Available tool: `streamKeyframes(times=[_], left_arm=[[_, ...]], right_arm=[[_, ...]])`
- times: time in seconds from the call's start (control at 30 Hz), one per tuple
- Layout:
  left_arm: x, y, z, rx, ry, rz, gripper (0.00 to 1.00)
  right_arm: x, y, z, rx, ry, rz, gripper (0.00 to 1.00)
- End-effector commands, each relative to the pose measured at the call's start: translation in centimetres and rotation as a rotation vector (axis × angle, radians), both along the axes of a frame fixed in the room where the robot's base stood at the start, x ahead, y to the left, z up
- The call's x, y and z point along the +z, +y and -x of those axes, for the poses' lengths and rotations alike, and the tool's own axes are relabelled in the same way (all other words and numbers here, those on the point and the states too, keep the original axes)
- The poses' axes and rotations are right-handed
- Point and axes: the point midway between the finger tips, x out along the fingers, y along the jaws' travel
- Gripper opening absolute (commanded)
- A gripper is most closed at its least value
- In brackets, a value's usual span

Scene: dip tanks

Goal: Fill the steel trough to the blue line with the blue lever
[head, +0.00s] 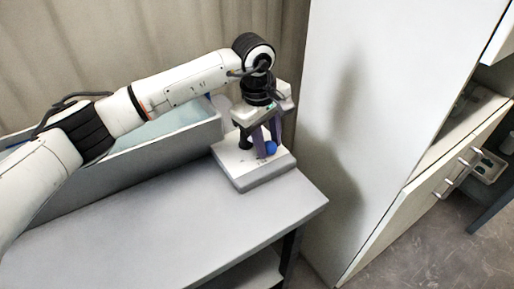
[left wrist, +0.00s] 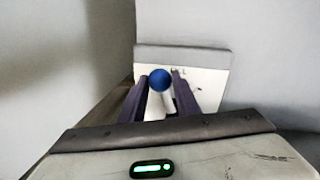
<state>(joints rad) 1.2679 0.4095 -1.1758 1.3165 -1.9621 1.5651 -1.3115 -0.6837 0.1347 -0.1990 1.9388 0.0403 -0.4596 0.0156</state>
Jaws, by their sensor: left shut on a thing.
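The steel trough (head: 165,155) stands at the back of the grey bench, partly hidden by my left arm. A pale blue surface shows inside it; I cannot make out the blue line or judge the level against it. The blue lever (head: 271,147) has a round blue knob and rises from a white base box at the trough's right end. My left gripper (head: 262,146) points down over the box, its purple fingers shut on the lever. In the left wrist view the blue knob (left wrist: 160,79) sits between the fingertips (left wrist: 160,92), with a pale stem below it. My right gripper is not in view.
The white base box (head: 245,180) sits near the right end of the grey bench (head: 150,240), whose front is clear. A tall white cabinet panel (head: 370,80) stands close to the right. A beige curtain (head: 110,40) hangs behind the trough.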

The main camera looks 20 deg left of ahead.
Motion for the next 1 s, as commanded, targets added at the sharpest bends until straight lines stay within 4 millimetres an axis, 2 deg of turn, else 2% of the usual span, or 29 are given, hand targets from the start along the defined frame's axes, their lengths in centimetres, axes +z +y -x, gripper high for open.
streamKeyframes(times=[0.3,0.5,1.0], left_arm=[[0.0,-0.4,-1.6,0.22,-0.002,-0.001,0.0],[0.1,-0.5,-2.2,0.307,-0.002,-0.001,0.0],[0.1,-0.5,-2.6,0.353,-0.002,0.0,0.0]], right_arm=[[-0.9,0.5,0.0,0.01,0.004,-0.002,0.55],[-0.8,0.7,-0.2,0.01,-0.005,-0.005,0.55],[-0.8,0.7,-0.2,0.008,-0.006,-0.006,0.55]])
